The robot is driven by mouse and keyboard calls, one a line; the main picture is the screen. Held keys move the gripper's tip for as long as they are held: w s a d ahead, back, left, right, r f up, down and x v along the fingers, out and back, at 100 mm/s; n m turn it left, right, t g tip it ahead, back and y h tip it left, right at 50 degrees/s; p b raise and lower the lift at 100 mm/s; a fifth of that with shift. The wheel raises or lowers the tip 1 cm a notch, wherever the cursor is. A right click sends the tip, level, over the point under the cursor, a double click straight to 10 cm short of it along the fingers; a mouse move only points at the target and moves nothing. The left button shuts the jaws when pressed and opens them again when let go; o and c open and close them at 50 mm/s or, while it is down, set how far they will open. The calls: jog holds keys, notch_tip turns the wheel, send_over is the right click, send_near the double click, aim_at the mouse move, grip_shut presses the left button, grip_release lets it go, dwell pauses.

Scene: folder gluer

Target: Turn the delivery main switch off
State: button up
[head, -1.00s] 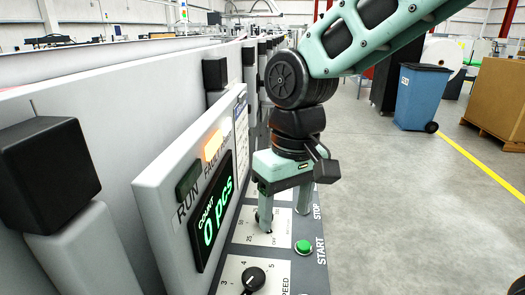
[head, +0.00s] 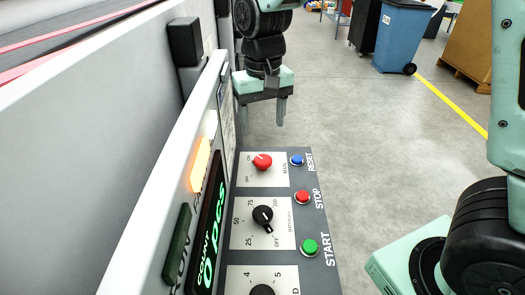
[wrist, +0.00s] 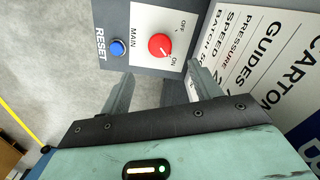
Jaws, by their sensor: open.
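The main switch is a round red knob (head: 262,162) on a white plate marked MAIN, at the far end of the grey control panel (head: 278,205). It also shows in the wrist view (wrist: 161,45), where its white mark points toward ON, away from OFF. My gripper (head: 262,115) is open and empty, fingers pointing down, just beyond the far end of the panel and above its level. In the wrist view the open fingers (wrist: 160,78) lie short of the knob, apart from it.
Blue RESET (head: 296,160), red STOP (head: 303,197) and green START (head: 309,247) buttons line the panel's right side. A black batching dial (head: 263,215) is nearer. The upright display board (head: 207,200) stands close on the left.

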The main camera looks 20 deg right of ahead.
aim_at(263, 159)
notch_tip(263, 159, down, 10)
jog(key=shift+f+p, duration=0.15)
jog(key=shift+p, duration=0.45)
jog(key=c, duration=1)
